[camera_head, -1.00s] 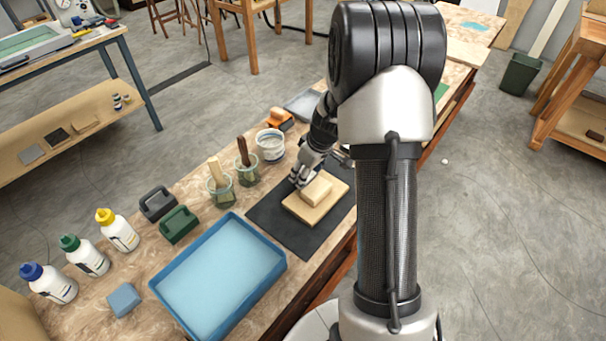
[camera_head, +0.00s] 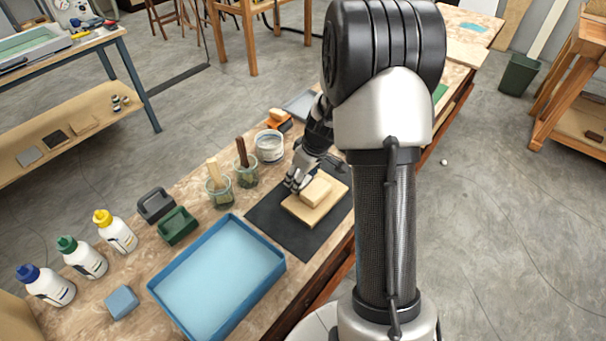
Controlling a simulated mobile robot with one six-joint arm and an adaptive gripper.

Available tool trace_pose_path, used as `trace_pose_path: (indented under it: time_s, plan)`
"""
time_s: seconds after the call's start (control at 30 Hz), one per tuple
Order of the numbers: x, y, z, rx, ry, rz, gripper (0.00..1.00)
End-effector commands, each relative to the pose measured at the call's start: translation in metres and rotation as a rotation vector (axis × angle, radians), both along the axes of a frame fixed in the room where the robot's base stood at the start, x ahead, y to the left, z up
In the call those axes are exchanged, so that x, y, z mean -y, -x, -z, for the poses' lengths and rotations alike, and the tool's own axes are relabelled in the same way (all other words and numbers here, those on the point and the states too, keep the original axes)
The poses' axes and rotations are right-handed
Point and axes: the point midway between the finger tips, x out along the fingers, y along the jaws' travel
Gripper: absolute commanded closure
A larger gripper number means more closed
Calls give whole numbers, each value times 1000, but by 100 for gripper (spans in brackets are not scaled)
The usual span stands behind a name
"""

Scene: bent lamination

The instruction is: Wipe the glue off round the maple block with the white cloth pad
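The maple block (camera_head: 316,192) is a small pale block lying on a larger flat wooden board (camera_head: 307,214), on a dark mat (camera_head: 262,216) on the workbench. My gripper (camera_head: 293,186) points down at the left, far side of the block, close to the board's edge. It is too small in view to tell whether its fingers are open or shut, or whether they touch the block or board. I cannot make out the white cloth pad; something pale at the fingertips is too small to name. No glue can be made out.
A blue tray (camera_head: 278,270) stands in front of the mat. Left and behind are glass jars with brushes (camera_head: 219,194), a white tub (camera_head: 269,148), green (camera_head: 177,226) and dark (camera_head: 155,206) handled holders, glue bottles (camera_head: 116,233) and a blue sponge-like block (camera_head: 121,302).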

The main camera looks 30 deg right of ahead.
Motion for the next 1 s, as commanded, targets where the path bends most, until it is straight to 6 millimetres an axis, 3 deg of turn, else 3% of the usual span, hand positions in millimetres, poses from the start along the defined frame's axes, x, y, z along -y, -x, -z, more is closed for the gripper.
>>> trace_pose_path:
  time_s: [0.7, 1.0]
  plan:
    - [-25, 8, 1, -3, -2, -1, 73]
    - [-25, 8, 1, -2, -1, -1, 73]
